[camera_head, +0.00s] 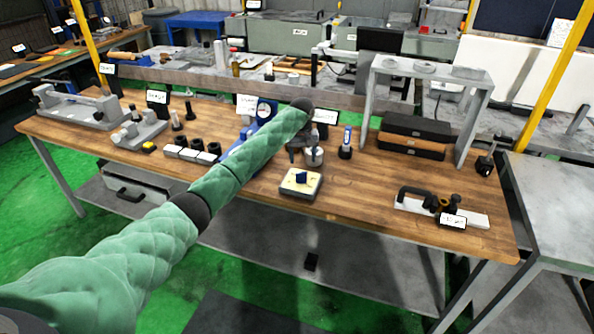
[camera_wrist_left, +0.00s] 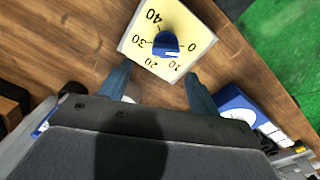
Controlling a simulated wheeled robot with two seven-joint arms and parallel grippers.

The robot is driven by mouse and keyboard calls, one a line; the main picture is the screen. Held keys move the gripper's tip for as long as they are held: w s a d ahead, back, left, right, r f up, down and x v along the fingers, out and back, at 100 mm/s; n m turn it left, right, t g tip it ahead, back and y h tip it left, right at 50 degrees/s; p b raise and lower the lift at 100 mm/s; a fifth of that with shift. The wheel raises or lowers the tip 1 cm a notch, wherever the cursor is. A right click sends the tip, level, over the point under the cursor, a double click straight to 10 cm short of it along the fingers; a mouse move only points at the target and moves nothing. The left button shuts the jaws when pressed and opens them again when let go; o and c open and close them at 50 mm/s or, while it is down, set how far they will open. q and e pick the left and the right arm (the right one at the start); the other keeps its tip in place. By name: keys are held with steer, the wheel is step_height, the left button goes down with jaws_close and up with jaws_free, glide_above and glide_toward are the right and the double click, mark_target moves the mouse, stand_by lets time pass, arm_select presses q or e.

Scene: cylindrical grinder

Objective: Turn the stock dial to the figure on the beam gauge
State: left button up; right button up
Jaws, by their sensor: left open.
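The stock dial (camera_head: 299,184) is a pale yellow plate with a blue knob (camera_head: 301,177), lying on the wooden bench. In the left wrist view the dial plate (camera_wrist_left: 190,24) carries figures from 0 to 40, and a white mark on the blue knob (camera_wrist_left: 166,43) seems to point near 10. My left gripper (camera_wrist_left: 158,74) is open and empty, its two fingers spread just short of the dial. In the head view my left gripper (camera_head: 305,150) is behind the dial, partly hidden. A blue device with a round face (camera_head: 264,109), possibly the beam gauge, is half covered by my arm; its reading is illegible.
A black handled part on a pale plate (camera_head: 410,205) lies to the right, near a grey stand (camera_head: 480,80). Dark cylinders (camera_head: 197,146) stand left of my arm. A blue object (camera_wrist_left: 232,98) is beside the right finger in the wrist view.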

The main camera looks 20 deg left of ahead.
mark_target(302, 173)
arm_select(q)
steer(key=shift+s+r+n, duration=0.3)
steer(key=shift+s+n, duration=0.3)
steer(key=shift+s, duration=0.1)
steer(key=shift+w+f, duration=0.15)
steer(key=shift+f, duration=0.35)
steer(key=shift+f+p, duration=1.55)
steer(key=shift+f, duration=2)
arm_select(e)
steer(key=s+d+f, duration=0.1)
steer(key=s+f, duration=0.1)
steer(key=s, duration=0.3)
steer(key=shift+s+d, duration=0.3)
steer(key=shift+s, duration=0.1)
arm_select(q)
steer(key=shift+c, duration=0.4)
steer(key=c, duration=0.9)
steer(key=shift+o, duration=0.2)
